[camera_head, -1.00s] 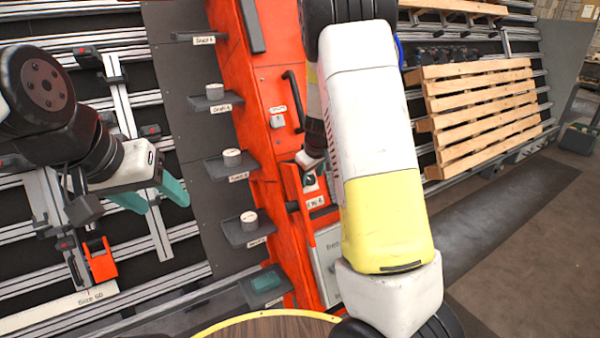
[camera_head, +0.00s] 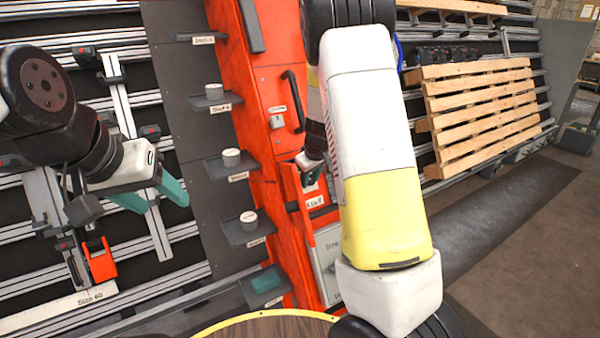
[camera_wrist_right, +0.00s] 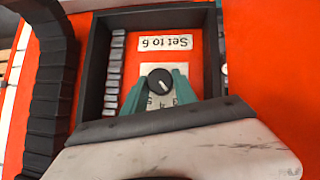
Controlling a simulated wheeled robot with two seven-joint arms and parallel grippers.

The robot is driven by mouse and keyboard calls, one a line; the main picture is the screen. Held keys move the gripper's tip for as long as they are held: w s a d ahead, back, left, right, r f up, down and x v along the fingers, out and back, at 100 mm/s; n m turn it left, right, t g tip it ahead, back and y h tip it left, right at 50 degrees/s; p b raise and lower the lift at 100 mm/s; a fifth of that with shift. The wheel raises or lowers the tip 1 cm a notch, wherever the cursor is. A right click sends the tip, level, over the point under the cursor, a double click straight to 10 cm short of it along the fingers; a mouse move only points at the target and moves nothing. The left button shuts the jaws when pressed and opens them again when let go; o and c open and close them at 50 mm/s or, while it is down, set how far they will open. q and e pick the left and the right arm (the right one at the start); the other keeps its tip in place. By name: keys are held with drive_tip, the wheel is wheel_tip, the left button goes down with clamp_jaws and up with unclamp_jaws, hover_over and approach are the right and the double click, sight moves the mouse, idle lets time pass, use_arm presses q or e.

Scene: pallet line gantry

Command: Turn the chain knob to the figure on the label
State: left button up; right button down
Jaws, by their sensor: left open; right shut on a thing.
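The black chain knob (camera_wrist_right: 160,80) sits on a pale dial plate in a dark-framed recess. Its white mark points to the lower right in the right wrist view, near the 3 and 4; its exact reading is unclear. The upside-down label (camera_wrist_right: 166,43) reads "Set to 6". My right gripper (camera_wrist_right: 158,87) has its teal fingers on either side of the knob, shut on it. In the head view the right gripper (camera_head: 310,170) is at the orange column and covers the knob. My left gripper (camera_head: 164,206) is open and empty, off to the left.
The orange column (camera_head: 262,75) has a black handle (camera_head: 293,100). Dark shelves (camera_head: 246,231) with small round pieces stand left of it. A dark cable chain (camera_wrist_right: 50,90) runs beside the recess. A wooden pallet (camera_head: 480,105) leans on the rack at right.

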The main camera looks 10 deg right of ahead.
drive_tip(key=shift+d, duration=0.1)
drive_tip(key=m+y, duration=0.2)
drive_tip(key=m+g+y, duration=0.1)
drive_tip(key=shift+d+m+y, duration=0.3)
drive_tip(key=shift+m, duration=0.1)
drive_tip(key=m+y, duration=0.4)
drive_tip(key=shift+d+f, duration=0.2)
drive_tip(key=m+y, duration=0.1)
drive_tip(key=m, duration=0.1)
drive_tip(key=m+t+y, duration=0.1)
drive_tip(key=m+y, duration=0.1)
drive_tip(key=shift+f+m, duration=0.2)
drive_tip(key=shift+m, duration=0.1)
drive_tip(key=m+t+y, duration=0.1)
drive_tip(key=m, duration=0.1)
drive_tip(key=m+t+y, duration=0.1)
drive_tip(key=m+t, duration=0.1)
drive_tip(key=m, duration=0.1)
drive_tip(key=shift+s+f, duration=0.1)
drive_tip(key=shift+f, duration=0.05)
drive_tip(key=shift+m+y, duration=0.3)
drive_tip(key=shift+m, duration=0.1)
drive_tip(key=c, duration=1)
unclamp_jaws()
